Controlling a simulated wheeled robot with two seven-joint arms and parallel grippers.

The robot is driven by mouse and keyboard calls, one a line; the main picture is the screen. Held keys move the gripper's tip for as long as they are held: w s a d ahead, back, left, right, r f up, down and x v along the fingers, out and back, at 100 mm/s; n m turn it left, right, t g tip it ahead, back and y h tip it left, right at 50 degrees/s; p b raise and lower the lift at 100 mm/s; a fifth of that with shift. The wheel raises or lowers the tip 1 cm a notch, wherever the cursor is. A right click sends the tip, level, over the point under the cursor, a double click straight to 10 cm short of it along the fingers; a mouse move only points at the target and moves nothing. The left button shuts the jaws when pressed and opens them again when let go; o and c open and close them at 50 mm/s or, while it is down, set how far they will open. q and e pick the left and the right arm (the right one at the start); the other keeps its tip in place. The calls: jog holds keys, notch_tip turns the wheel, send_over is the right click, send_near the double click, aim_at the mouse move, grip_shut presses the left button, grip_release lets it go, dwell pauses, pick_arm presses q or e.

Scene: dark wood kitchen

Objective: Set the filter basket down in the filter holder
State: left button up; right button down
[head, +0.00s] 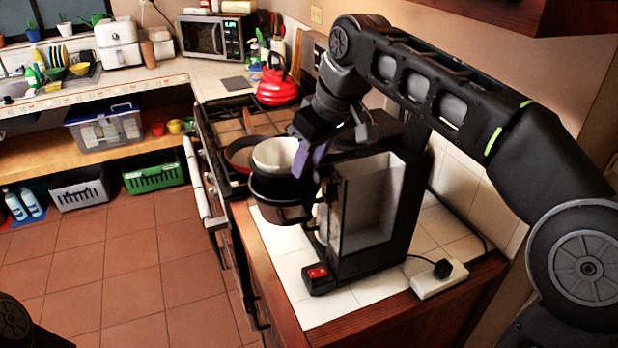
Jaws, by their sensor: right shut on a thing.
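The filter basket (274,153), a pale round cup, sits at the front of the black coffee maker (388,215). The dark round filter holder (277,190) is directly under and around its lower part. I cannot tell whether the basket rests on the holder's bottom or is held slightly above it. My right gripper (306,158) reaches down from above right and is shut on the basket's right rim. Its fingers hide part of that rim. My left gripper is out of view.
The coffee maker stands on white tiles at the counter's wooden edge, with a red switch (317,272) at its base. A power strip (438,279) lies to its right. A stove with a pan (239,152) and red kettle (277,88) lies behind.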

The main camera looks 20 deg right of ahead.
aim_at(309, 197)
notch_tip(309, 197, down, 4)
jog(key=shift+r, duration=0.1)
jog(key=shift+f, duration=0.4)
jog(key=c, duration=1.1)
grip_release()
jog(key=shift+c, duration=0.2)
